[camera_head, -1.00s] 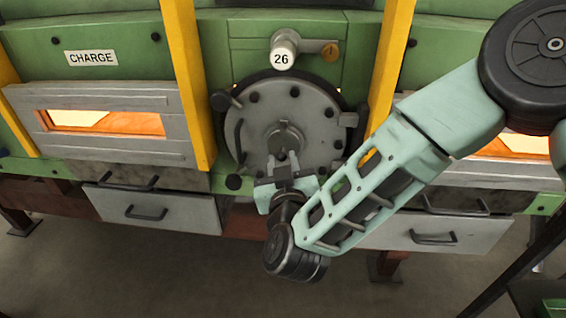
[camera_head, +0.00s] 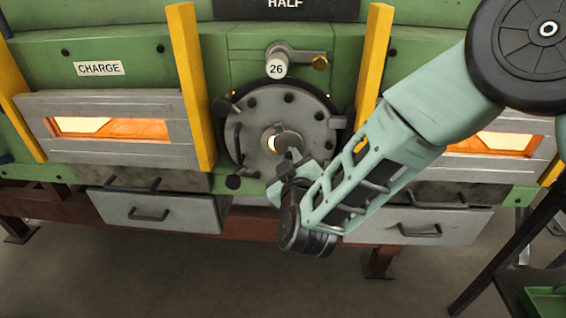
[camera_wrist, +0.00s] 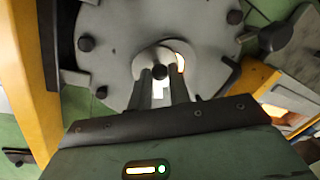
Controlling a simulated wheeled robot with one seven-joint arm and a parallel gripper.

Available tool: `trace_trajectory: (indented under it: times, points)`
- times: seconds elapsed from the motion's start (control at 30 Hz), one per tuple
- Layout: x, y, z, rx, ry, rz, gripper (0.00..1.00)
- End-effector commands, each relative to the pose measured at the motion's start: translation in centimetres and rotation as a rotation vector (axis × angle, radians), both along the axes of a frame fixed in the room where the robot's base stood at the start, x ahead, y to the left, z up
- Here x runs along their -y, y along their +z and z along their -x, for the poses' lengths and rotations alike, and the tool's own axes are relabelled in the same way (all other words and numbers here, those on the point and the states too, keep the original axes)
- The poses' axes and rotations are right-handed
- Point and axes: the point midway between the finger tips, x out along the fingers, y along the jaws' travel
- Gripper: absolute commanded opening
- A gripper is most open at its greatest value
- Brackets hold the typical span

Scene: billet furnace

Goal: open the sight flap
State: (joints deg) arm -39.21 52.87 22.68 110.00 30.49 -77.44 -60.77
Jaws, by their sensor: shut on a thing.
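The sight flap (camera_head: 289,141) is a small grey disc at the middle of the round grey bolted door (camera_head: 262,112). It sits swung to the right, and part of a bright glowing sight hole (camera_head: 271,144) shows at its left. My gripper (camera_head: 293,160) reaches the flap from below right, shut on it. In the wrist view my two fingers (camera_wrist: 161,84) close around a dark knob at the flap (camera_wrist: 150,57). A glowing sliver of the hole shows at the flap's right there. My gripper hides the flap's lower part in the head view.
Yellow posts (camera_head: 190,85) flank the door. A bar handle (camera_head: 236,145) is on the door's left. A valve marked 26 (camera_head: 276,69) is above. Glowing furnace windows (camera_head: 110,127) are on both sides, with grey drawers (camera_head: 158,211) below. The floor in front is clear.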

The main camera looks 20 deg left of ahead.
Motion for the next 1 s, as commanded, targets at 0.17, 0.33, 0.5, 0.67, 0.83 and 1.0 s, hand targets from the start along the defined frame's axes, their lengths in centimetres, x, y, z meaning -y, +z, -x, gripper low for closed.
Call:
trace_trajectory:
  times: [0.17, 0.33, 0.5, 0.67, 0.83, 1.0]
  points:
    - [0.7, 1.1, -0.1, 0.041, 0.005, 0.164, 0.00]
    - [1.4, 1.8, -0.3, 0.079, 0.003, 0.323, 0.00]
    - [1.9, 2.6, -0.4, 0.116, 0.005, 0.480, 0.00]
    - [2.4, 3.5, -0.5, 0.151, 0.004, 0.628, 0.00]
    - [2.7, 4.5, -0.6, 0.189, 0.004, 0.785, 0.00]
    - [2.9, 5.5, -0.6, 0.226, 0.004, 0.942, 0.00]
